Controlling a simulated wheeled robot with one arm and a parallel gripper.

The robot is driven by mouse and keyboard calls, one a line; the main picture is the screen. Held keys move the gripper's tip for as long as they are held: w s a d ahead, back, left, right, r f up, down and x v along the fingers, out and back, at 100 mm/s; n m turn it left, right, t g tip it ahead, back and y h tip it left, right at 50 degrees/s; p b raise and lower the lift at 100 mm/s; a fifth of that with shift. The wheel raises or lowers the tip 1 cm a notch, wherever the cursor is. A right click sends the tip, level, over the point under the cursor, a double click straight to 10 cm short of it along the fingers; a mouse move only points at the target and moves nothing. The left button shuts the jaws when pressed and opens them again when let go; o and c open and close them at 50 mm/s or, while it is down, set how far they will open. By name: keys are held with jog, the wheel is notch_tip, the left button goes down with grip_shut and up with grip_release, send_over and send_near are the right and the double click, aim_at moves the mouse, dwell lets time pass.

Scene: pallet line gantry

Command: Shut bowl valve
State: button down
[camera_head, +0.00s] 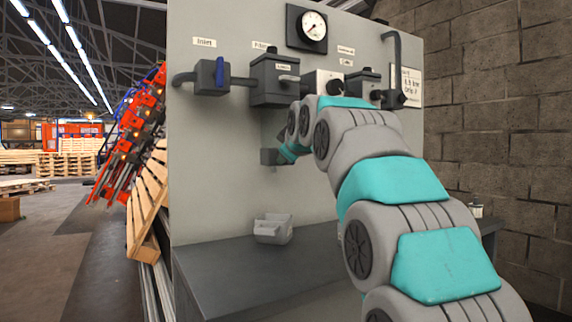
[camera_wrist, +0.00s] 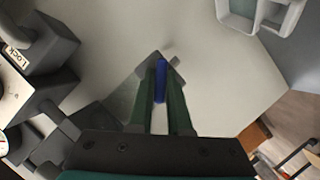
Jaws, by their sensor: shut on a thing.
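The bowl valve's blue lever (camera_wrist: 160,78) shows between the two dark green fingers of my gripper (camera_wrist: 160,98) in the wrist view. The fingers are shut on it. A grey valve body (camera_wrist: 175,63) shows just beyond the lever. In the head view a small dark grey block (camera_head: 269,157), which looks like the valve body, juts from the panel below the filter housing (camera_head: 275,80). My arm hides the lever and the fingertips there.
The inlet valve with its own blue lever (camera_head: 220,73) is at the panel's upper left. A pressure gauge (camera_head: 313,26) is at the top. A small grey tray (camera_head: 273,229) sits on the dark bench (camera_head: 225,262) below. A brick wall (camera_head: 490,120) stands at the right.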

jog(key=n+t+h+b, duration=0.1)
jog(key=n, duration=0.2)
jog(key=shift+s+f+n+t+b, duration=0.1)
jog(key=shift+f+n+t+b, duration=0.05)
jog(key=shift+n+t+b, duration=0.2)
jog(key=shift+a+n+t+p, duration=0.15)
jog(key=shift+n+t, duration=0.35)
jog(key=shift+n, duration=0.55)
jog(key=shift+d+n+t+p, duration=0.1)
jog(key=shift+n+t+p, duration=0.25)
jog(key=shift+n, duration=0.65)
jog(key=c, duration=0.9)
grip_release()
jog(key=shift+o, duration=0.2)
jog(key=shift+s, duration=0.15)
